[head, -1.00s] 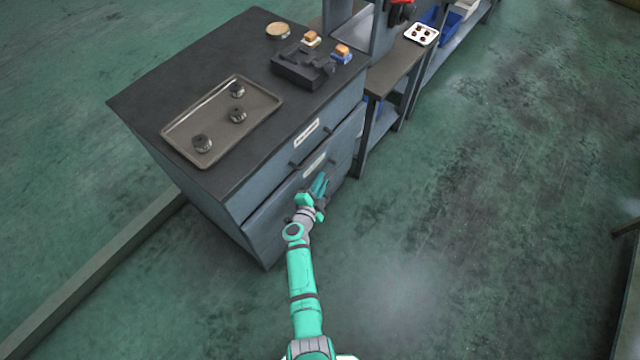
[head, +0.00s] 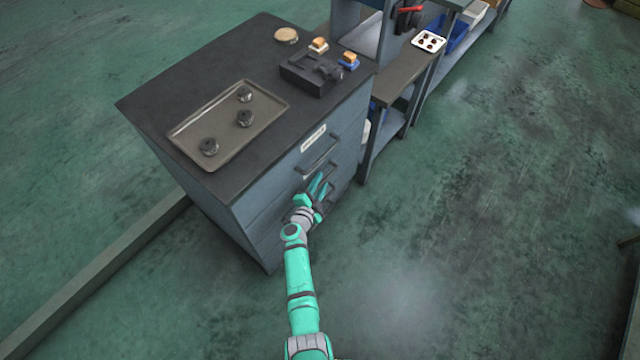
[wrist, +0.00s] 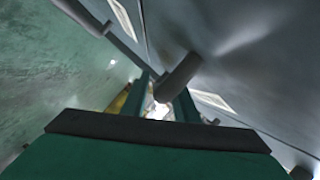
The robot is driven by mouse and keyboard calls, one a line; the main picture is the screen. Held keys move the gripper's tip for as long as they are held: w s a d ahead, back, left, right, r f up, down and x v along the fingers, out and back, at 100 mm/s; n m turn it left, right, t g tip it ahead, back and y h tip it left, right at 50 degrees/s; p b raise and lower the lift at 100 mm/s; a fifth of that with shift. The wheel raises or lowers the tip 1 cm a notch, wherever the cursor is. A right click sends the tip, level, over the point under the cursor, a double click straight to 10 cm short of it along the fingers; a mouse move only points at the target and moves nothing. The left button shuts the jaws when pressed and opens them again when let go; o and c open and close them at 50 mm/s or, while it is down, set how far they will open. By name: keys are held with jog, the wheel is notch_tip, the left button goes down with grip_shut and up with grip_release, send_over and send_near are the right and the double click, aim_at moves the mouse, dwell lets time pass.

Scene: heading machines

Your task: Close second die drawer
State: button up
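The grey die cabinet (head: 258,208) stands left of my arm. Its top drawer front (head: 335,147) has a label and a bar handle (head: 318,158). The second drawer front (head: 283,204) is below and looks flush or nearly flush with the cabinet face; my gripper hides part of its label and handle. My gripper (head: 320,187) is at this second drawer's front, its fingers apart. In the wrist view, a dark handle bar (wrist: 180,76) crosses close to the fingers of my gripper (wrist: 167,100). I cannot tell whether they touch it.
On the cabinet top are a tray (head: 185,130) with three dark round parts, a black fixture (head: 308,78), small blocks and a round disc (head: 286,35). A lower bench (head: 405,75) adjoins on the right. The green floor to the right is open.

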jog(key=shift+a+r, duration=0.1)
jog(key=shift+r, duration=0.1)
jog(key=v, duration=1)
jog(key=shift+s, duration=0.3)
jog(key=shift+a+f, duration=0.1)
jog(key=shift+s, duration=0.1)
jog(key=s+d+r+n+t+y, duration=0.1)
jog(key=s+d+r+n+t, duration=0.2)
jog(key=s, duration=0.6)
jog(key=s+d+r+n+y, duration=0.1)
jog(key=s+d+r+n, duration=0.15)
jog(key=s+r, duration=0.5)
jog(key=s+a+r+n+g+y, duration=0.1)
jog(key=s+r+n, duration=0.4)
jog(key=s, duration=0.6)
jog(key=s+a+r+n+g+y, duration=0.1)
jog(key=s+r+n, duration=0.4)
jog(key=s+r, duration=0.5)
jog(key=shift+s+a+y, duration=0.55)
jog(key=shift+s+y, duration=0.25)
jog(key=shift+s, duration=0.25)
